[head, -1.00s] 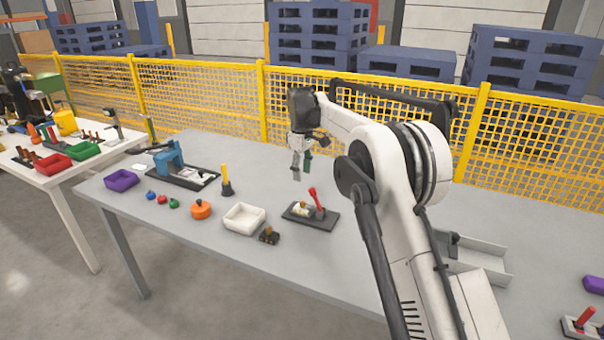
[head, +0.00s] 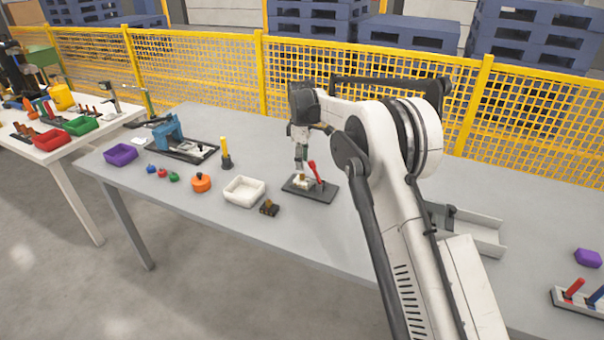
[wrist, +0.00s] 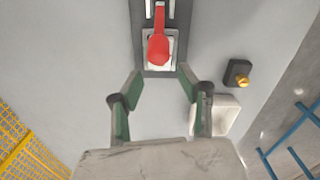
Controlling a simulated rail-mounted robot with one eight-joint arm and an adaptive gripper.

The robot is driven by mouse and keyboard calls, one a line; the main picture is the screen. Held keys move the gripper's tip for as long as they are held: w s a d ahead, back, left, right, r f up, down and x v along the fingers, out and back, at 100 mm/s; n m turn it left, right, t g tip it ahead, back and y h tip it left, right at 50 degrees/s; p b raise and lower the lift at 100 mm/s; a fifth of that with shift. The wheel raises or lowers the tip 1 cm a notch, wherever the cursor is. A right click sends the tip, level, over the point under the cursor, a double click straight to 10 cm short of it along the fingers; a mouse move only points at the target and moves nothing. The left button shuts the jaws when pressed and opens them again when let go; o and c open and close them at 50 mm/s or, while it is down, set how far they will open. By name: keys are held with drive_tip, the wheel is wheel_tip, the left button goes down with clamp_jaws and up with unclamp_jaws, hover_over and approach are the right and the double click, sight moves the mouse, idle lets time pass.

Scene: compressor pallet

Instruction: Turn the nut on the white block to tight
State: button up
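The white block (head: 304,185) sits on a dark plate (head: 326,193) on the grey table. A small brass-coloured nut (head: 301,177) shows on it. In the wrist view the red lever (wrist: 158,46) covers part of the white block (wrist: 148,62), and I cannot make out the nut. My gripper (head: 300,167) is just above the block in the head view. In the wrist view its green-padded fingers (wrist: 160,82) are spread, with only bare table between them. I cannot tell whether a finger touches the nut.
A white tray (head: 244,199) and a small dark block with a brass fitting (head: 269,208) lie left of the plate. An orange round part (head: 201,183) and a yellow-handled tool (head: 225,155) are farther left. A yellow mesh fence (head: 200,85) runs behind the table.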

sight(302, 175)
drive_tip(key=shift+f, duration=2.8)
clamp_jaws()
